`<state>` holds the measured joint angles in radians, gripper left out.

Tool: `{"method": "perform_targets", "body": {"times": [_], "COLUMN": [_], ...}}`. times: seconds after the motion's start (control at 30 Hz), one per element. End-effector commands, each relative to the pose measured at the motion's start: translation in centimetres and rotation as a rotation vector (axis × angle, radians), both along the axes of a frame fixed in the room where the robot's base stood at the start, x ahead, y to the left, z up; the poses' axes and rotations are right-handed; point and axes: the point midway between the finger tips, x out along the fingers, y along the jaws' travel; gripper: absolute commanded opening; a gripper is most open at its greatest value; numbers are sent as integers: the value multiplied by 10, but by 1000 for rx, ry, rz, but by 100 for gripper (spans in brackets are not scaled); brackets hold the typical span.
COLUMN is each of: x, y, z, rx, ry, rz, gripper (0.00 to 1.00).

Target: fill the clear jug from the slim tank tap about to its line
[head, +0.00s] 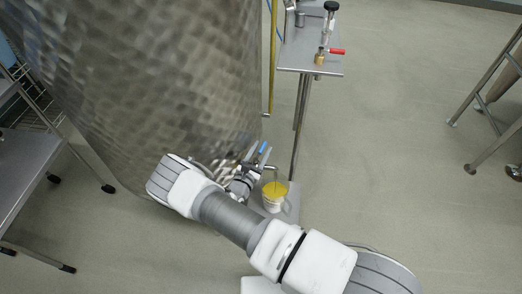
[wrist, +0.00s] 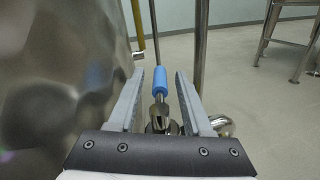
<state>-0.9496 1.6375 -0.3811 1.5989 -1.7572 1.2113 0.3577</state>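The dimpled steel tank (head: 170,75) fills the left of the head view. Its tap has a blue handle (head: 263,147), low at the tank's right side. The jug (head: 272,204) stands beneath the tap's spout (head: 270,167), with yellow liquid showing at its top. Its fill line cannot be made out. My gripper (head: 257,155) is at the tap. In the wrist view my gripper (wrist: 157,85) is open, with the blue handle (wrist: 160,80) between its fingers and a gap on each side. The steel tap body (wrist: 163,118) shows below the handle; the jug is hidden there.
A yellow sight tube (head: 272,60) runs up beside the tank. A steel stand (head: 312,58) behind the tap carries a red-handled valve (head: 336,51). A steel table (head: 25,165) is at left, and a legged frame (head: 490,90) at right.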

Motion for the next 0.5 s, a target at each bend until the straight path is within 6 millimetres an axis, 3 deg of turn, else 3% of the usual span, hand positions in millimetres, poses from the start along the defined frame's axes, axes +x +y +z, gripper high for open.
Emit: {"method": "perform_targets", "body": {"times": [0.03,0.27,0.5], "x": [0,0,0], "y": [0,0,0], "z": [0,0,0], "rx": [0,0,1], "ry": [0,0,0], "rz": [0,0,0], "gripper": [40,0,0]}}
